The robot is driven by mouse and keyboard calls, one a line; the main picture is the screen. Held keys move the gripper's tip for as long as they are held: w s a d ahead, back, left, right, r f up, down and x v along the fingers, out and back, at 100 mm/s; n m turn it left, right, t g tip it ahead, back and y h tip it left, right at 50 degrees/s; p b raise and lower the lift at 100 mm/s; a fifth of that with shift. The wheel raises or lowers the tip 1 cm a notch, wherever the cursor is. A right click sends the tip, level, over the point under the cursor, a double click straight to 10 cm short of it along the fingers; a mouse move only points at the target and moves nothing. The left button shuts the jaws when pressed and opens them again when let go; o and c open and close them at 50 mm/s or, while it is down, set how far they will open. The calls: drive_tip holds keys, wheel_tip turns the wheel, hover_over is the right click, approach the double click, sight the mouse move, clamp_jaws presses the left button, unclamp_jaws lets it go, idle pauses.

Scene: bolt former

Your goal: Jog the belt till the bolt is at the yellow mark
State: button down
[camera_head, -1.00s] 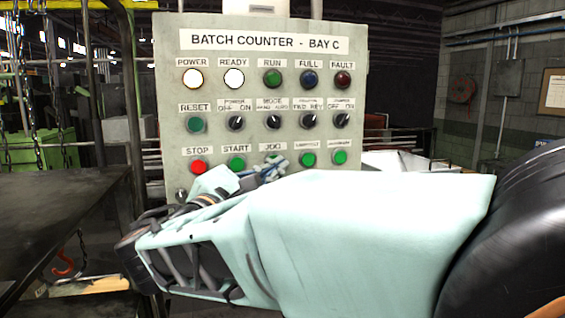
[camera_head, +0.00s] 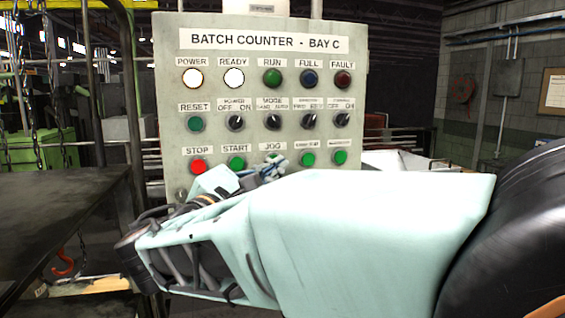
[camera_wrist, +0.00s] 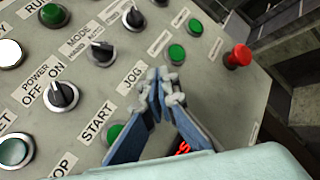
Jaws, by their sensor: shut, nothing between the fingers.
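The control panel (camera_head: 225,70) reads "BATCH COUNTER - BAY C". Its JOG label (camera_head: 272,146) is in the bottom row, right of the green START button (camera_head: 236,163). My gripper (camera_head: 272,165) is at the panel just below that label, with its fingers together and empty. In the wrist view my gripper (camera_wrist: 167,85) covers the spot beside the JOG label (camera_wrist: 131,75), so the jog button is hidden. I cannot tell whether the fingertips touch it. The POWER lamp (camera_head: 193,78) and READY lamp (camera_head: 234,78) are lit white. The belt, bolt and yellow mark are not visible.
The red STOP button (camera_head: 199,167) is left of START. Two green buttons (camera_head: 308,159) lie to the right, with a row of selector knobs (camera_head: 273,122) above. In the wrist view a red mushroom button (camera_wrist: 237,56) juts from the panel. A dark table (camera_head: 60,215) is at left.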

drive_tip(key=shift+w+a, duration=0.15)
drive_tip(key=shift+w, duration=0.25)
